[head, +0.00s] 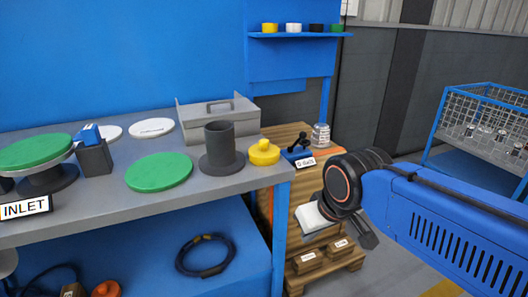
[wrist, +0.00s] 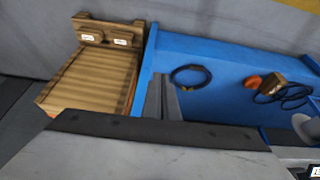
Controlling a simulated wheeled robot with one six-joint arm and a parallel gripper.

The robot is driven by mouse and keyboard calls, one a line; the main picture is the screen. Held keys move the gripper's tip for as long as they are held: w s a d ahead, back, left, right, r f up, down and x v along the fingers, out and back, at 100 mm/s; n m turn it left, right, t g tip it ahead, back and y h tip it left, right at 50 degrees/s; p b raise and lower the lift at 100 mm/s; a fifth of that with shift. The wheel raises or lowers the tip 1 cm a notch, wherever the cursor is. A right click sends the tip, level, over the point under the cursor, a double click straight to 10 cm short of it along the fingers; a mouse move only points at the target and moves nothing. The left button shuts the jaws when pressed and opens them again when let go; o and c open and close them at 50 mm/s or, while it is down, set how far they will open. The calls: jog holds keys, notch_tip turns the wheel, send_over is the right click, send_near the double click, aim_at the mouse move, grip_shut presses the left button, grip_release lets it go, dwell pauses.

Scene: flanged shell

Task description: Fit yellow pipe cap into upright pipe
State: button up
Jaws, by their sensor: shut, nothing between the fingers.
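The yellow pipe cap (head: 263,154), a round disc with a small knob on top, sits near the right end of the grey workbench. The upright pipe (head: 220,146) is a dark grey open-topped cylinder with a wide flange, standing just left of the cap. The cap is apart from the pipe's bore. My gripper (wrist: 165,92) is shut and empty in the wrist view, its fingers pointing toward the blue lower shelf. In the head view my arm is right of the bench, away from cap and pipe. Neither cap nor pipe shows in the wrist view.
A blue wire cage (head: 487,125) stands far right. Small coloured caps line the wall shelf (head: 298,35).

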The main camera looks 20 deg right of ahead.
jog(key=o, duration=2.5)
jog(key=w+r, duration=0.1)
jog(key=r, duration=0.1)
jog(key=w+r+m, duration=0.1)
jog(key=w+r, duration=0.1)
jog(key=w+r+m+g, duration=0.1)
jog(key=w+r, duration=0.1)
jog(key=r, duration=0.1)
jog(key=shift+w+d, duration=0.1)
jog(key=shift+w, duration=0.15)
notch_tip(320, 180, up, 20)
jog(key=f+m+g, duration=0.1)
jog(key=m+g, duration=0.3)
jog(key=m, duration=0.7)
send_over(265, 140)
jog(key=shift+m, duration=0.3)
jog(key=f, duration=1.1)
jog(key=shift+w+d+f, duration=0.25)
jog(key=shift+w, duration=0.15)
jog(key=shift+s+a+f, duration=0.1)
jog(key=shift+s+f, duration=0.05)
jog(key=shift+f, duration=1.2)
jog(key=shift+s+a+f, duration=0.1)
jog(key=shift+s+f, duration=0.05)
jog(key=shift+f, duration=1.15)
